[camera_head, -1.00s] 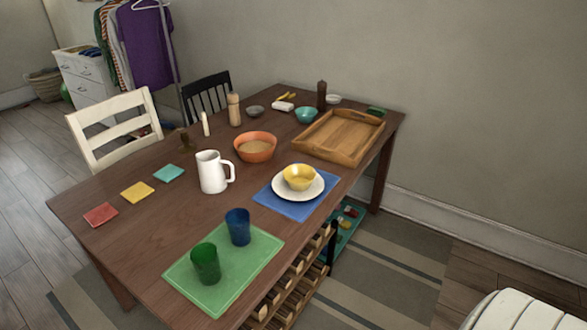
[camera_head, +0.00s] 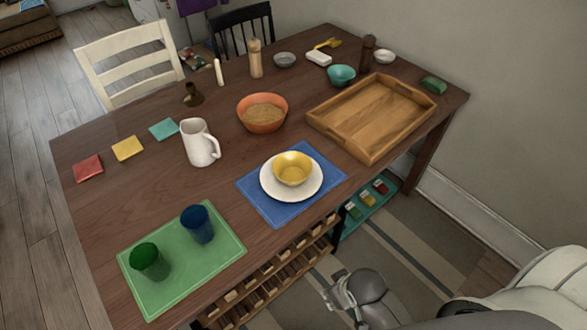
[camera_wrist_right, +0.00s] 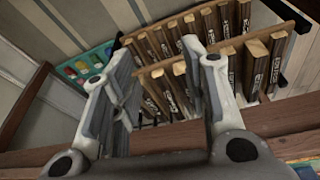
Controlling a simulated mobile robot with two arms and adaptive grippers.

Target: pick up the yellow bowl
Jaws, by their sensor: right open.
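The yellow bowl (camera_head: 293,168) sits upright on a white plate (camera_head: 270,188). The plate lies on a blue placemat (camera_head: 324,178) near the table's front edge. My right gripper (camera_head: 337,292) is low in front of the table, below and to the right of the bowl, and apart from it. In the right wrist view my right gripper (camera_wrist_right: 160,85) is open with nothing between its fingers, facing the rack under the table. The bowl does not show in the wrist view. My left gripper is not in view.
A wooden tray (camera_head: 370,155) lies behind and right of the bowl. An orange bowl (camera_head: 262,126) and a white pitcher (camera_head: 200,143) stand to its left. A green mat (camera_head: 185,278) holds two cups. A slatted rack (camera_wrist_right: 185,60) is under the table (camera_head: 110,200).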

